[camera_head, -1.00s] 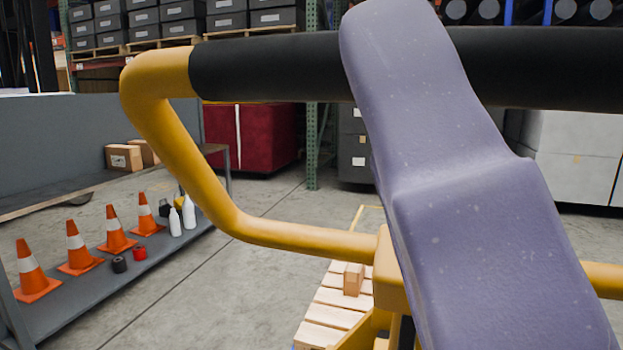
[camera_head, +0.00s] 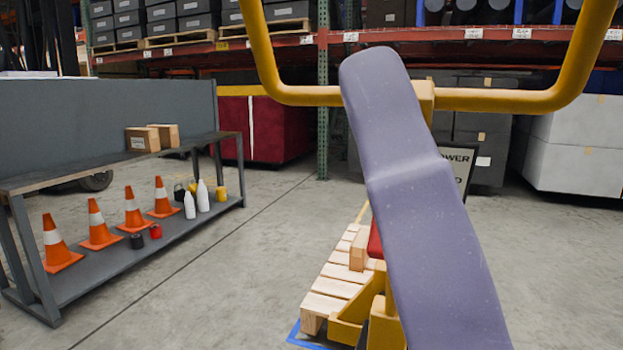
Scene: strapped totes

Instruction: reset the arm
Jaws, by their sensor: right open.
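My right gripper (camera_head: 380,85) is the lavender shape with a rounded upper tip, reaching up from the lower right. Its separate fingers cannot be made out. Nothing is seen held in it. It overlaps the lower bar of a yellow handle frame (camera_head: 500,100) in the picture; I cannot tell whether they touch. The frame's top is cut off by the picture edge. My left gripper is not in view.
A grey workbench (camera_head: 225,140) at left holds cardboard boxes (camera_head: 142,139), and its lower shelf holds orange cones (camera_head: 98,228) and bottles (camera_head: 189,205). A wooden pallet (camera_head: 330,285) lies on the floor. A dark sign (camera_head: 455,160) stands behind my gripper. Floor at right is clear.

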